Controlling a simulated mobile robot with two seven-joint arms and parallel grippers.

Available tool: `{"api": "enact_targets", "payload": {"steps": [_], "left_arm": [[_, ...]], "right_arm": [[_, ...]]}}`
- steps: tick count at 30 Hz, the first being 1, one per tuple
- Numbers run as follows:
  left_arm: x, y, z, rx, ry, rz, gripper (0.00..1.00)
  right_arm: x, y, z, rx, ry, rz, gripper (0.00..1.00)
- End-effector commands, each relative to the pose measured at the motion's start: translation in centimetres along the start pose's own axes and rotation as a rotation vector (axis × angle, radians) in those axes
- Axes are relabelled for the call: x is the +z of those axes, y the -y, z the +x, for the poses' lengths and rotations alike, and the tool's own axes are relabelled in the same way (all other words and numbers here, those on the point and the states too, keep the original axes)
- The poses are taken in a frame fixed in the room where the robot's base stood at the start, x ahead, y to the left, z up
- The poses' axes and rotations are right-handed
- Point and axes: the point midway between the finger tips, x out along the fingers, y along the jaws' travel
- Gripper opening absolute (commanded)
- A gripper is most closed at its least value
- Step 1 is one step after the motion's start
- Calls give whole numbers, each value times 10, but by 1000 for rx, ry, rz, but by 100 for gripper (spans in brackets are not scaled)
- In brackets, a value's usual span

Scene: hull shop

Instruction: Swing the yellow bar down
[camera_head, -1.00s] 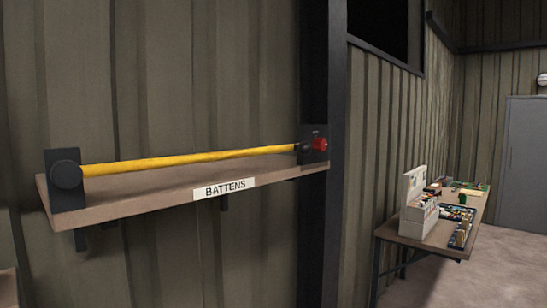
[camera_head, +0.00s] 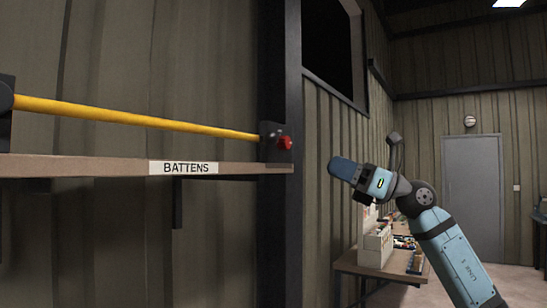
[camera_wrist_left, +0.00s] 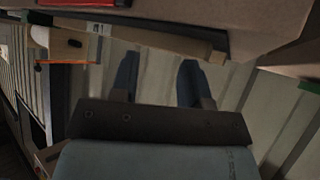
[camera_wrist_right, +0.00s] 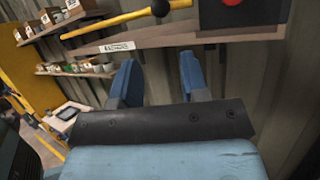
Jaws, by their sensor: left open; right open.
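The yellow bar (camera_head: 140,116) lies along the BATTENS shelf (camera_head: 80,167), from a dark pivot block (camera_head: 6,105) at the left to a dark bracket (camera_head: 270,140) with a red knob (camera_head: 285,143).
A dark post (camera_head: 280,220) stands behind the shelf's right end. A bench (camera_head: 345,265) with a pale organiser stands beyond my right arm, and a grey door (camera_head: 473,190) is at the back. In the right wrist view, a lower shelf (camera_wrist_right: 88,71) holds small containers.

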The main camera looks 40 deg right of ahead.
Motion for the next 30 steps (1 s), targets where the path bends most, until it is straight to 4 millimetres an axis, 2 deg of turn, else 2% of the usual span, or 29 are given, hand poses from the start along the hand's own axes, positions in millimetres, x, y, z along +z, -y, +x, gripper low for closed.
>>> {"api": "enact_targets", "payload": {"steps": [5,8,12,21,25,30], "left_arm": [[-3,0,-2,0,-2,1,43],[-9,0,-6,-1,-8,7,43],[-17,1,-12,-3,-18,24,43],[-18,5,-21,-7,-13,52,43],[-20,4,-23,-8,-17,55,43],[-23,4,-24,-9,-25,57,43]], "right_arm": [[11,-2,6,-7,-7,-41,41],[13,-2,21,-7,-5,-39,41],[14,-2,51,-5,-4,-38,41],[11,-2,111,-5,-4,-35,41],[10,-1,126,-6,-4,-35,41],[8,-1,135,-7,-5,-35,41]]}}
